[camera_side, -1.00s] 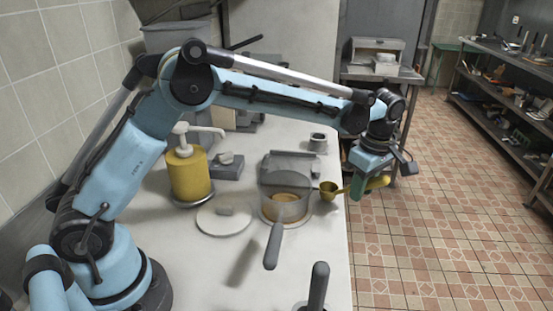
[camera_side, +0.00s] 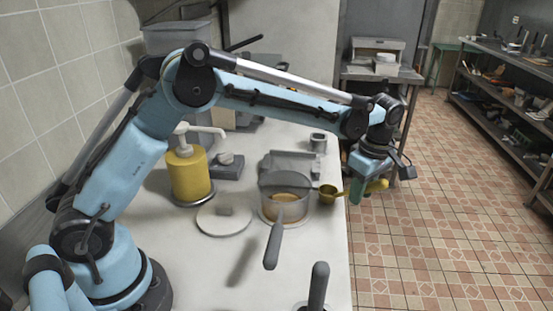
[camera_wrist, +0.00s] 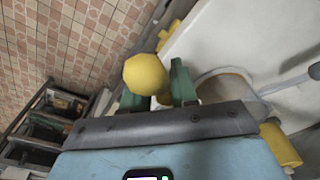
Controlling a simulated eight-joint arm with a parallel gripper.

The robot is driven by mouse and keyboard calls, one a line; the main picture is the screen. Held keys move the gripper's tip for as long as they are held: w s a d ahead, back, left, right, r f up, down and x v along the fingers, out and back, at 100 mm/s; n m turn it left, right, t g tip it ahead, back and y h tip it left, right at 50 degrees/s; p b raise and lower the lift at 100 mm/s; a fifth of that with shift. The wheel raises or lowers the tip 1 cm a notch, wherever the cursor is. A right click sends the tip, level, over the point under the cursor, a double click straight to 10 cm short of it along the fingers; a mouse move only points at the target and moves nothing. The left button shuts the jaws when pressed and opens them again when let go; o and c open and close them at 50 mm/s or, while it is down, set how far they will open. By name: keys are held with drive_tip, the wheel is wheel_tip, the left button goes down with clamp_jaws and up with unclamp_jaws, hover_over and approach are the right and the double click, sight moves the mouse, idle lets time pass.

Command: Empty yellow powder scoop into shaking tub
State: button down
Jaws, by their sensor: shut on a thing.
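The yellow scoop is held by my gripper (camera_side: 356,190), whose green fingers are shut on its handle (camera_side: 377,186). The tub (camera_side: 284,211) is round, grey and see-through, with brown-tan content low inside and a dark handle toward the front.
A yellow pump bottle (camera_side: 188,174) and a round white plate (camera_side: 223,219) stand left of the tub. A grey block-like fixture (camera_side: 291,162) is behind it, a small metal cup (camera_side: 318,142) farther back. A dark upright handle (camera_side: 318,285) is in front. The counter ends under my gripper.

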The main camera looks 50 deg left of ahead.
drive_tip(key=shift+f, duration=0.1)
idle(0.3)
drive_tip(key=c, duration=0.8)
unclamp_jaws()
drive_tip(key=r, duration=0.8)
drive_tip(key=d+r, duration=0.1)
drive_tip(key=r, duration=0.3)
